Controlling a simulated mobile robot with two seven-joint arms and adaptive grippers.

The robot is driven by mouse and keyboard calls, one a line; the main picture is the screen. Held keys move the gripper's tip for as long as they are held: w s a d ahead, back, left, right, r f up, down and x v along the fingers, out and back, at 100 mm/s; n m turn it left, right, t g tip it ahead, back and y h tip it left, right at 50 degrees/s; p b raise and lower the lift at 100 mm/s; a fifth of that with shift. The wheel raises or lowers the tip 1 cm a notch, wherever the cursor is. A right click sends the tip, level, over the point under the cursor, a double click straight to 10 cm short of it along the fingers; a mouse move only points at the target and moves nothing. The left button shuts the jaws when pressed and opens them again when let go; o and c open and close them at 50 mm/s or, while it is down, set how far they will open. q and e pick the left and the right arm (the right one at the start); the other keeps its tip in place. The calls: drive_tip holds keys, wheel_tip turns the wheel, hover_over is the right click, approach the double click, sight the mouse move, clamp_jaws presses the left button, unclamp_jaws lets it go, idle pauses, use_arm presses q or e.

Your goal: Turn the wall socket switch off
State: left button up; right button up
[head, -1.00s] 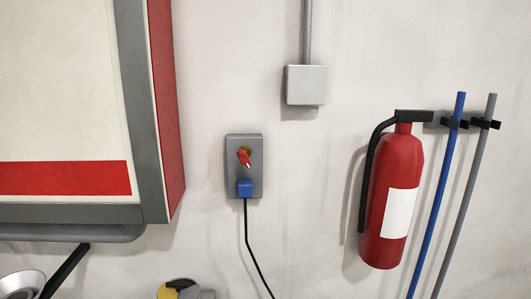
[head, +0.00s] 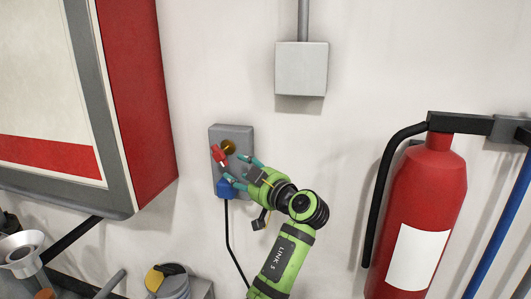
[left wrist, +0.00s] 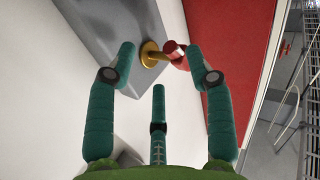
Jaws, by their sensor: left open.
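The wall socket box (head: 232,134) is a grey plate on the white wall. Its switch is a red handle (head: 219,155) on a round brass base (head: 229,147). A blue plug (head: 226,188) with a black cord sits in the lower part. My left gripper (head: 235,168) is open and empty, its teal fingers in front of the box, just right of the red handle. In the left wrist view, the red handle (left wrist: 176,53) appears between the two upper fingertips (left wrist: 162,62); I cannot tell whether they touch it. My right gripper is not in view.
A red-sided cabinet (head: 137,95) stands out from the wall at left. A grey junction box (head: 301,69) is above right. A red fire extinguisher (head: 418,180) and a blue pole (head: 500,220) are at right. Bare wall lies between.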

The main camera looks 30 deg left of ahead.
sight(220, 151)
use_arm(q)
drive_tip(key=a+r+p, duration=0.1)
drive_tip(key=a, duration=0.1)
drive_tip(key=a+r+n+p, duration=0.1)
drive_tip(key=a, duration=0.1)
drive_tip(key=a+r+n+g+p, duration=0.1)
drive_tip(key=a+r, duration=0.1)
drive_tip(key=shift+a+y, duration=0.35)
drive_tip(key=shift+y, duration=0.05)
drive_tip(key=shift+w+a+f, duration=0.15)
drive_tip(key=shift+a, duration=0.1)
drive_tip(key=shift+w+a, duration=0.1)
drive_tip(key=shift+a, duration=0.05)
drive_tip(key=shift+c, duration=0.4)
clamp_jaws()
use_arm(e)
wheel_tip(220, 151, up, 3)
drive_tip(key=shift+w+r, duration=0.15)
